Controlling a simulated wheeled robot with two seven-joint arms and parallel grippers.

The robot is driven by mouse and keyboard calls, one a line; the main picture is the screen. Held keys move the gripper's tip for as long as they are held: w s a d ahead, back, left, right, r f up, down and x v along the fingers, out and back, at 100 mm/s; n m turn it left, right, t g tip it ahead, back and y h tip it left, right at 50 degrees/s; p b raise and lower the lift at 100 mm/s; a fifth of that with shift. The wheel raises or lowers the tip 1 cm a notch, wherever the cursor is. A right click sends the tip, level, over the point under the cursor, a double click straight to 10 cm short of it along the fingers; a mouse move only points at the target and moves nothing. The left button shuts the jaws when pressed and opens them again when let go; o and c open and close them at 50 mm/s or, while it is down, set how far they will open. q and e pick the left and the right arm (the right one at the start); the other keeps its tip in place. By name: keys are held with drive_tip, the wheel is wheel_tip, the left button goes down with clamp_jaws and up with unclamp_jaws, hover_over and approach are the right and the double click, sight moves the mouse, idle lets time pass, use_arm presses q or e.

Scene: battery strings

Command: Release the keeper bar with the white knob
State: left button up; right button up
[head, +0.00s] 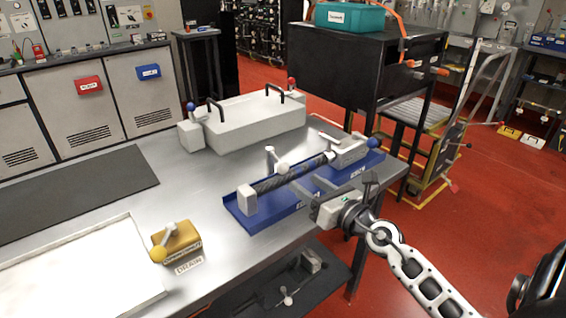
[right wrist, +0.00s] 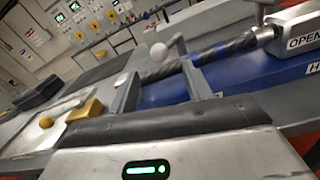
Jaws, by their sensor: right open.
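The white knob (head: 283,169) sits on the end of a short grey keeper bar (head: 271,156) beside a dark striped rod (head: 294,171) in a blue tray (head: 245,221). The white knob (right wrist: 158,51) also shows in the right wrist view, with the bar's arm (right wrist: 180,44) to its right. My right gripper (head: 308,184) reaches in from the right over the tray's near side. Its two fingers are spread apart, with nothing between them. In the right wrist view the knob appears just beyond the gap between the fingertips (right wrist: 160,70). My left gripper is out of view.
A grey block marked OPEN (right wrist: 304,36) stands at the rod's right end. A yellow-knobbed block (head: 176,243) and a white tray (head: 132,270) lie at the table's front left. A white lidded box (head: 255,123) stands behind. Bare table lies left of the blue tray.

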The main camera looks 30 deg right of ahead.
sight(287, 171)
drive_tip(key=w, duration=0.8)
drive_tip(key=shift+a, duration=0.4)
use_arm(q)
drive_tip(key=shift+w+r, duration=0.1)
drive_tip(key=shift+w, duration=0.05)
use_arm(e)
drive_tip(key=shift+w+a, duration=0.1)
drive_tip(key=shift+w, duration=0.6)
